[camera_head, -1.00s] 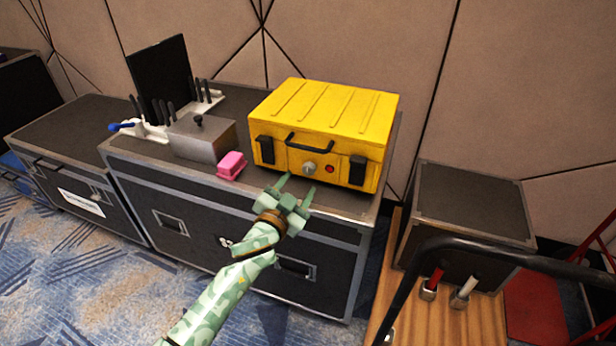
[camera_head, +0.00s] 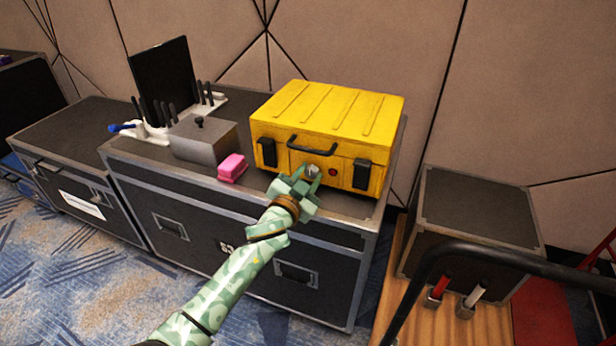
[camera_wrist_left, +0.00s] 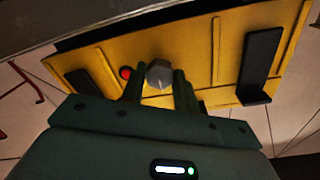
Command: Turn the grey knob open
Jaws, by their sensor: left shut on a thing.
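The grey knob (camera_head: 312,171) is on the front face of a yellow case (camera_head: 328,112), below its black handle. A red button (camera_head: 333,172) sits just to its right. My left gripper (camera_head: 309,177) has reached the front of the case and is shut on the knob, one finger on each side. In the left wrist view the knob (camera_wrist_left: 159,74) shows between the two dark fingers (camera_wrist_left: 158,88), with a light mark line on its face. The red button (camera_wrist_left: 126,72) is to its left there. My right gripper is not in view.
The case stands on a dark flight case (camera_head: 225,205). A pink block (camera_head: 232,168) and a grey metal box (camera_head: 202,138) with a lid knob are to the left. A black trolley handle (camera_head: 500,258) is at the lower right.

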